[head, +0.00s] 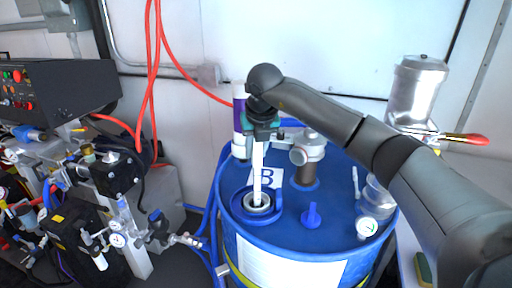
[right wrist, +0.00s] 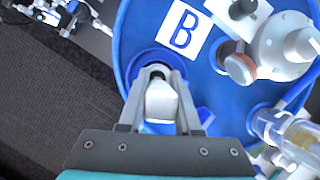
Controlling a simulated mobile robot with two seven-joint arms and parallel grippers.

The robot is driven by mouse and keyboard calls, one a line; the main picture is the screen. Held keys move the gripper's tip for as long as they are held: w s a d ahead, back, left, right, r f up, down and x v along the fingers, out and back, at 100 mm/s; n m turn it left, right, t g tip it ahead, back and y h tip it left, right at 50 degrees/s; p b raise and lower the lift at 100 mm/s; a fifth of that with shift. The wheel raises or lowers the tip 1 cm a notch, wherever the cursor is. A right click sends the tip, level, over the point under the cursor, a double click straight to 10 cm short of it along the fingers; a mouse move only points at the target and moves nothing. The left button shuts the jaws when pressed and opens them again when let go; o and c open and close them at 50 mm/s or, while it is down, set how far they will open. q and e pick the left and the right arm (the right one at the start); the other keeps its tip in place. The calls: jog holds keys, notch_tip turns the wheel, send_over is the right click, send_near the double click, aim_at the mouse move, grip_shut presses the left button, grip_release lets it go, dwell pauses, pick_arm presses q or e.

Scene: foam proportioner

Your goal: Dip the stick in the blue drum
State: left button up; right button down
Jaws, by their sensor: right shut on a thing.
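The blue drum (head: 300,236) stands at the centre with a label "B" on its lid; the lid also fills much of the right wrist view (right wrist: 205,90). The white stick (head: 257,175) hangs upright from my right gripper (head: 262,136). Its lower end is at the round opening (head: 246,208) in the drum's lid and appears to be inside it; how deep is hidden. In the right wrist view my right gripper (right wrist: 158,84) is shut on the stick (right wrist: 161,100), with the opening around the far end. My left gripper is not in view.
On the lid stand a pump fitting (head: 307,160), a blue cap (head: 312,215) and a gauge (head: 367,227). A purple-and-white cylinder (head: 239,110) stands behind. Valves and hoses (head: 120,220) crowd the left. A metal canister (head: 416,90) is at right.

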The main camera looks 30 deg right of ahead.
aim_at(256, 170)
jog(key=shift+f+b, duration=2.1)
jog(key=shift+f, duration=1.25)
jog(key=shift+r, duration=0.1)
notch_tip(256, 170, up, 26)
jog(key=p, duration=2)
jog(key=shift+a, duration=0.1)
